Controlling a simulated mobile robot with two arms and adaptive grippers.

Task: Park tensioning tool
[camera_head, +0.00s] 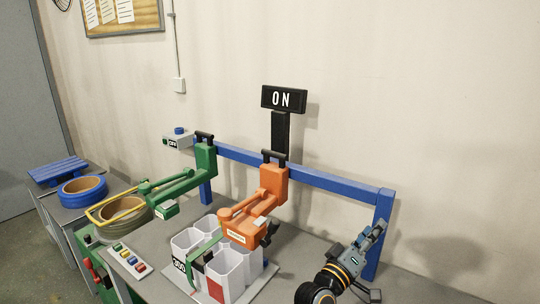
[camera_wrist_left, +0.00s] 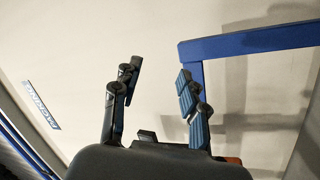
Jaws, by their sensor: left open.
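Two tools are at the blue rail, and I cannot tell which one is the tensioning tool. The orange tool (camera_head: 272,185) is upright at the middle of the rail, below a black "ON" sign (camera_head: 284,98). The green tool (camera_head: 205,160) is to its left, its arm reaching toward the lower left. My left gripper (camera_head: 371,236) is at the lower right, in front of the rail's right post and apart from both tools. In the left wrist view its fingers (camera_wrist_left: 160,70) are spread, with only bare wall between them. My right gripper is not in view.
The blue rail (camera_head: 325,178) runs along the wall above the grey bench. White bins (camera_head: 232,270) stand below the orange tool. Left are coloured buttons (camera_head: 128,258), a blue-rimmed coil (camera_head: 82,190) and another coil (camera_head: 122,210). The wall above the rail's right part is clear.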

